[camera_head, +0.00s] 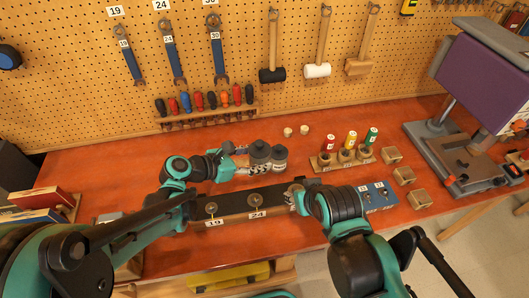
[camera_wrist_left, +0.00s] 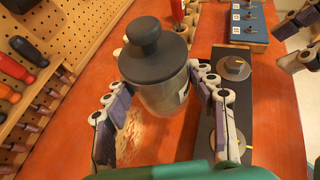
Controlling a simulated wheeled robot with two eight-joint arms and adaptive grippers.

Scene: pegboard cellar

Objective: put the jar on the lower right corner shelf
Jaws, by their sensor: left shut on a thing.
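The jar (camera_head: 262,152) has a dark grey lid and a pale body with dark markings. It is over the middle of the red-orange workbench (camera_head: 115,165). My left gripper (camera_head: 241,162) is shut on it. In the left wrist view the jar (camera_wrist_left: 165,97) sits between the two fingers of my left gripper (camera_wrist_left: 158,92), its knobbed lid towards the top. I cannot tell if the jar touches the bench. My right gripper (camera_head: 294,195) is by the dark strip with knobs; its fingers are too small to tell their state. I cannot make out the lower right corner shelf.
The dark knob strip (camera_head: 235,205) lies along the front edge. Behind stands a wooden holder (camera_head: 325,163) with red, yellow and green bottles. Wooden blocks (camera_head: 392,155) and a purple-and-grey machine (camera_head: 480,80) are on the right. A yellow case (camera_head: 230,277) sits below the bench.

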